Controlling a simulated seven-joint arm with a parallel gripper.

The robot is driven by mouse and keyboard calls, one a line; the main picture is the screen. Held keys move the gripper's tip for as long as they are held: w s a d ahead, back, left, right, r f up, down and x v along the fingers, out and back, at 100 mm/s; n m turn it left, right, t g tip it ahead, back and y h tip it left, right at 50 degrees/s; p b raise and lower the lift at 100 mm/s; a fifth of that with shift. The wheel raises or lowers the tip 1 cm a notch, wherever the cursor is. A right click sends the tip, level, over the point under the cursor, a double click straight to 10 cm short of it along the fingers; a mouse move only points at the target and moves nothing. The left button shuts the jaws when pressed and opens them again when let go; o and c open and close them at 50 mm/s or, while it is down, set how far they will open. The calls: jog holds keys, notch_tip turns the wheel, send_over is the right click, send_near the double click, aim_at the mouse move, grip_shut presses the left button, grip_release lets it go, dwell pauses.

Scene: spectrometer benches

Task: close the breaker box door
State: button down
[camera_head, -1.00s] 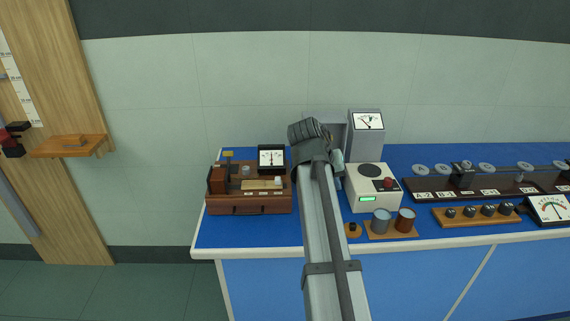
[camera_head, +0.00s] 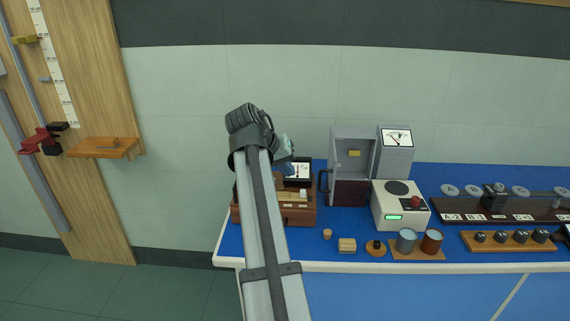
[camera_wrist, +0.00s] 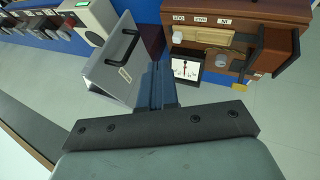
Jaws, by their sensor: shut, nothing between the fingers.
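The breaker box (camera_head: 368,152) is a grey upright cabinet at the back of the blue bench, with a yellow label inside. Its grey door (camera_head: 330,165) stands open, swung out on the left, with a dark handle (camera_head: 324,180) on its outer face. In the wrist view the door (camera_wrist: 103,72) shows its outer face, black handle (camera_wrist: 123,46) and a small label. My gripper (camera_head: 288,166) is left of the door in the head view, apart from the handle. The wrist view shows its shut, empty fingers (camera_wrist: 163,72) beside the door panel; contact cannot be told.
A brown wooden instrument (camera_head: 302,213) with a dial meter stands behind and beside my arm. A small wooden block (camera_head: 347,245) and cups sit in front. Bare blue bench lies before the door.

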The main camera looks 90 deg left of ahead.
jog(key=w+a+f, duration=0.3)
jog(key=w+f, duration=0.1)
jog(key=w, duration=0.2)
jog(key=shift+w+f, duration=0.15)
jog(key=shift+f, duration=0.15)
jog(key=shift+w, duration=0.1)
jog(key=w+d+n+g+y, duration=0.1)
jog(key=w+n+g+y, duration=0.1)
jog(key=w+n+g, duration=0.55)
jog(key=w+a+n+g, duration=0.1)
jog(key=w+a+n, duration=0.3)
jog(key=w, duration=0.2)
jog(key=w+a+n+g+h, duration=0.1)
jog(key=w+a+n, duration=0.3)
jog(key=w, duration=0.3)
dwell(0.4)
jog(key=shift+w+a, duration=0.2)
jog(key=shift+a, duration=0.05)
